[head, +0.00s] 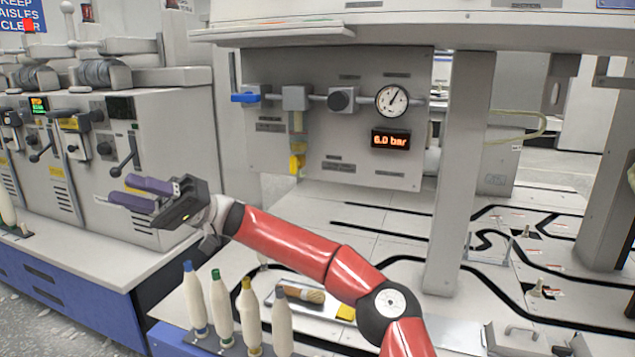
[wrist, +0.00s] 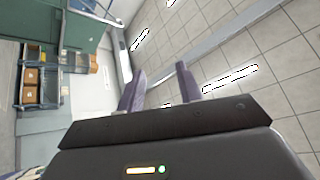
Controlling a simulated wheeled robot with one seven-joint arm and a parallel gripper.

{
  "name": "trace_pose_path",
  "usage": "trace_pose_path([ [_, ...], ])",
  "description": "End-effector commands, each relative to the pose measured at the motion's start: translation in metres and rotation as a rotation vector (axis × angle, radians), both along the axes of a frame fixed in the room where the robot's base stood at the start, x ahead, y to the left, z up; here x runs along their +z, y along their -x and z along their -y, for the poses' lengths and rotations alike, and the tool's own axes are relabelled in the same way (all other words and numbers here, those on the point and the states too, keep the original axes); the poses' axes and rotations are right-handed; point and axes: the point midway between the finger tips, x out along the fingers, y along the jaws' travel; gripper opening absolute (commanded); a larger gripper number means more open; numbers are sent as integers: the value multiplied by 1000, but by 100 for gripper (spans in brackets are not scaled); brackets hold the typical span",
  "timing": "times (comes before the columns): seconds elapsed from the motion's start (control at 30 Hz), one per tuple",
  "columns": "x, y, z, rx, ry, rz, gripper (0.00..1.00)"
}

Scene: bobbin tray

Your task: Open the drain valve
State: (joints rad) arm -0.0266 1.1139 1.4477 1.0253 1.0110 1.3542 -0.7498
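A yellow valve piece (head: 297,163) hangs at the bottom of a clear, yellowish bowl (head: 296,122) on the grey air panel. It looks like the drain valve, but the labels are too small to read. My gripper (head: 121,190) is well to the left of the panel, in front of the machine, with its purple fingers pointing left, away from the valve. The fingers also show in the wrist view (wrist: 160,72), apart with nothing between them. The valve is not seen in the wrist view.
Several bobbins (head: 222,305) stand in front, near a brush (head: 303,295). A grey post (head: 460,180) stands right of the panel.

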Motion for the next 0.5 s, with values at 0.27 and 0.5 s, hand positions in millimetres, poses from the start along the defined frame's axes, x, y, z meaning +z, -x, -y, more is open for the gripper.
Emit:
trace_pose_path([
  [0.27, -98, 122, -45, -24, 668, 403, 35],
  [0.5, -189, 125, 14, -241, 1194, 623, 35],
])
